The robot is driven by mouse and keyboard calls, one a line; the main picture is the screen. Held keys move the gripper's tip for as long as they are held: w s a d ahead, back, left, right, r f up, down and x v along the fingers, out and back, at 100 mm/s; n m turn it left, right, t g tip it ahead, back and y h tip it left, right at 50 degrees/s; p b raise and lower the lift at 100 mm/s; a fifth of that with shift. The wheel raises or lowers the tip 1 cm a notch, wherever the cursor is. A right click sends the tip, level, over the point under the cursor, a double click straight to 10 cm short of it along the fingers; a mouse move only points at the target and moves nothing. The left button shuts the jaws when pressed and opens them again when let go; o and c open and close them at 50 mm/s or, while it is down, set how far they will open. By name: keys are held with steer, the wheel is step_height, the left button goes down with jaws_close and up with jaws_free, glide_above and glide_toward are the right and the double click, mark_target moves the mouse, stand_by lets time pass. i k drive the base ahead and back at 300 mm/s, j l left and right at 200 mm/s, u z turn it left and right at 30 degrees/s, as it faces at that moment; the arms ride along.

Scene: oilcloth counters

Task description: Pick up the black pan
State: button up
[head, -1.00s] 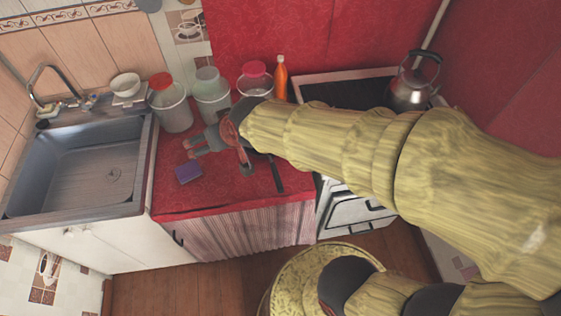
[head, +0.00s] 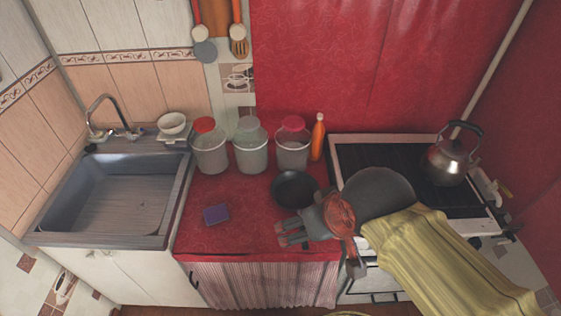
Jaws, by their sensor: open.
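The black pan (head: 291,187) lies on the red counter, in front of the lidded containers. Its round bowl shows; its handle is not visible, and my gripper covers the counter just in front of the bowl. My gripper (head: 281,234) is open, with its fingers pointing left over the counter. It is below the pan's bowl in the picture, and nothing shows between the fingers. I cannot tell how high it is above the counter.
Three lidded containers (head: 251,155) and an orange bottle (head: 318,138) stand behind the pan. A purple sponge (head: 216,214) lies to the left. The sink (head: 110,205) is further left; a stove (head: 350,155) with a kettle (head: 446,162) is right.

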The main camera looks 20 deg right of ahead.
mark_target(292, 191)
steer(key=j+z, duration=0.2)
steer(key=z, duration=0.3)
steer(key=i+j+z, duration=0.1)
steer(key=j+z, duration=0.2)
steer(key=z, duration=0.2)
steer(key=j+z, duration=0.2)
steer(key=z, duration=0.3)
steer(key=j+z, duration=0.25)
steer(key=z, duration=0.25)
steer(key=k+j+z, duration=0.15)
steer(key=j, duration=0.4)
steer(key=k+j+z, duration=0.1)
steer(key=k+j, duration=0.3)
steer(key=j, duration=0.15)
steer(key=k+j+z, duration=0.15)
steer(key=k+j, duration=0.2)
steer(key=j, duration=0.15)
steer(key=k+j+z, duration=0.15)
steer(key=k+j, duration=0.15)
steer(key=j, duration=0.2)
